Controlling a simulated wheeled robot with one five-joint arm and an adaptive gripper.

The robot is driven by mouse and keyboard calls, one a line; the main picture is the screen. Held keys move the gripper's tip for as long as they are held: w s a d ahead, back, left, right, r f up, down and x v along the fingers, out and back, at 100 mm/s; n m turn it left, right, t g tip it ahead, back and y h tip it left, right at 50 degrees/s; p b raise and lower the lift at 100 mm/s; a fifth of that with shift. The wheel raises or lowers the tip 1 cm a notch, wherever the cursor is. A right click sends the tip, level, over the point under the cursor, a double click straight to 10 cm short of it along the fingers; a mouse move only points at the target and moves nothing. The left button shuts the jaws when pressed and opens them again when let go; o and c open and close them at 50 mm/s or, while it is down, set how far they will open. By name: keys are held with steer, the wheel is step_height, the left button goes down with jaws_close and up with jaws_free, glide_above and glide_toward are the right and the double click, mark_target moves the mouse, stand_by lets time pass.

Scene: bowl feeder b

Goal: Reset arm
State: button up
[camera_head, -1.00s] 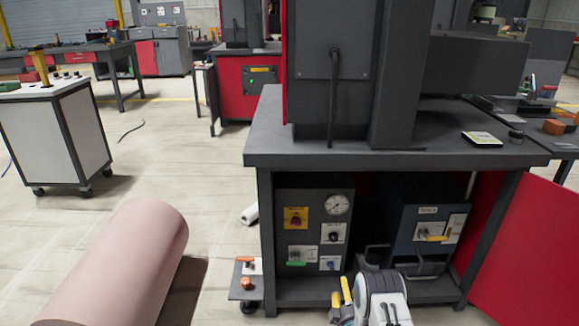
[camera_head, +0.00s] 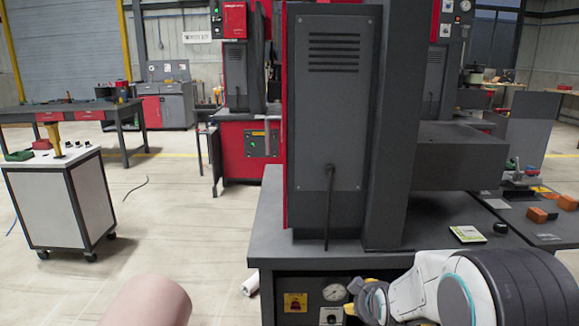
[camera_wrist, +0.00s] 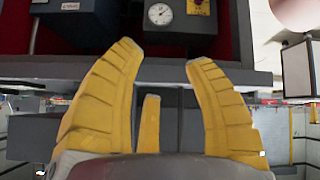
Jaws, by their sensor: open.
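My gripper (camera_wrist: 162,70) shows in the wrist view with its yellow fingers spread apart and nothing between them. The wrist view appears upside down, with the dark cabinet's gauge (camera_wrist: 160,14) beyond the fingertips. In the head view my arm is raised at the lower right, in front of the workbench (camera_head: 262,225). The fingers there are mostly hidden behind the arm and wrist; only bits of yellow show.
A tall dark machine (camera_head: 330,130) stands on the workbench. A white wheeled cart (camera_head: 62,200) is at the left. A pinkish cylinder (camera_head: 150,300) is at the bottom. Open floor (camera_head: 190,220) lies between cart and bench.

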steer(key=s+r+m+g+p, duration=0.1)
steer(key=s+r+g+p, duration=0.1)
steer(key=s+r+p, duration=0.2)
steer(key=s+r+m+g+p, duration=0.1)
steer(key=s+r+p, duration=0.3)
steer(key=s+r, duration=0.6)
steer(key=s+r+m+g+p, duration=0.1)
steer(key=s+r+p, duration=0.4)
steer(key=s, duration=1.2)
step_height(320, 180, up, 2)
steer(key=shift+s+m+g, duration=0.25)
steer(key=shift+m+g, duration=0.05)
steer(key=shift+g, duration=0.6)
